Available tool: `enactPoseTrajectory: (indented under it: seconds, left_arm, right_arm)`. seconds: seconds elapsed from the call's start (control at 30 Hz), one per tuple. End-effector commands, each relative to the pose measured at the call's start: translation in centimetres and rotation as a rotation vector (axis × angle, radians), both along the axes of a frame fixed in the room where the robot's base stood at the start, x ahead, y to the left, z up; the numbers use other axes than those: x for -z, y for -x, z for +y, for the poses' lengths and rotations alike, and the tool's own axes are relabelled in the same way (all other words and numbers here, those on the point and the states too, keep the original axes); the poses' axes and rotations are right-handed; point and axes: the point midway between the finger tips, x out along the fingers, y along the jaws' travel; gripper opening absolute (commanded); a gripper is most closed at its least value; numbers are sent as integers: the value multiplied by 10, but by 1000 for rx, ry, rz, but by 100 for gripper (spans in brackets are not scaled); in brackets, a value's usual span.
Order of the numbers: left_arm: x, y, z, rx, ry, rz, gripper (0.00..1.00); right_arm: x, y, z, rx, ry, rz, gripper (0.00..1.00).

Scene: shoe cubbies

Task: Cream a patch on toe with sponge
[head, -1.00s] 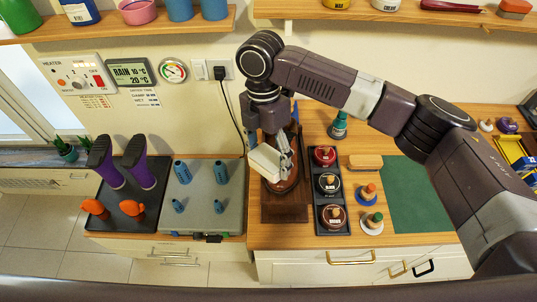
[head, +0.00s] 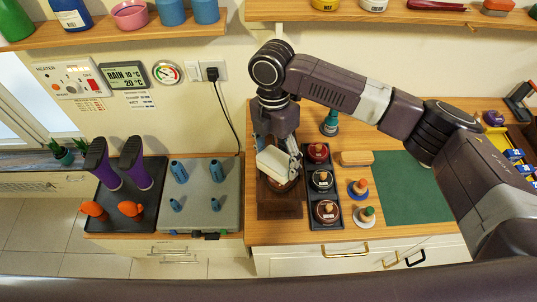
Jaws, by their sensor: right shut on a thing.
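My right gripper (head: 291,158) is shut on a cream-white block, the sponge (head: 273,162). It holds the sponge over a brown shoe (head: 282,184) on a dark wooden stand (head: 280,207). The gripper and sponge hide most of the shoe, and I cannot tell whether the sponge touches the toe. A black tray (head: 326,222) right of the stand holds three round tins: a red one (head: 317,152), a black one (head: 321,180) and a brown one (head: 326,211), each with a wooden knob on top. My left gripper is not in view.
Right of the tins are a wooden brush (head: 356,158), two knobbed daubers (head: 358,188) and a green mat (head: 412,187). A teal bottle (head: 330,123) stands behind. Shelves hang above.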

Motion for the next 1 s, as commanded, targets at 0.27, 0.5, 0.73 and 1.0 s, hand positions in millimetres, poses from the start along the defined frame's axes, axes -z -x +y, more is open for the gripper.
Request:
enactPoseTrajectory:
  seconds: [0.27, 0.5, 0.73, 1.0]
  left_arm:
    - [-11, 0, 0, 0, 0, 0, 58]
    - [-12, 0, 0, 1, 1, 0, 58]
    - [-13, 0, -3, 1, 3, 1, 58]
    - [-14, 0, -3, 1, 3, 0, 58]
  right_arm:
    - [0, 1, -10, 9, 18, 7, 48]
    - [2, -1, 2, 7, 18, 6, 48]
    - [2, -4, 24, 5, 12, 5, 48]
    - [2, -6, 34, 5, 9, 3, 48]
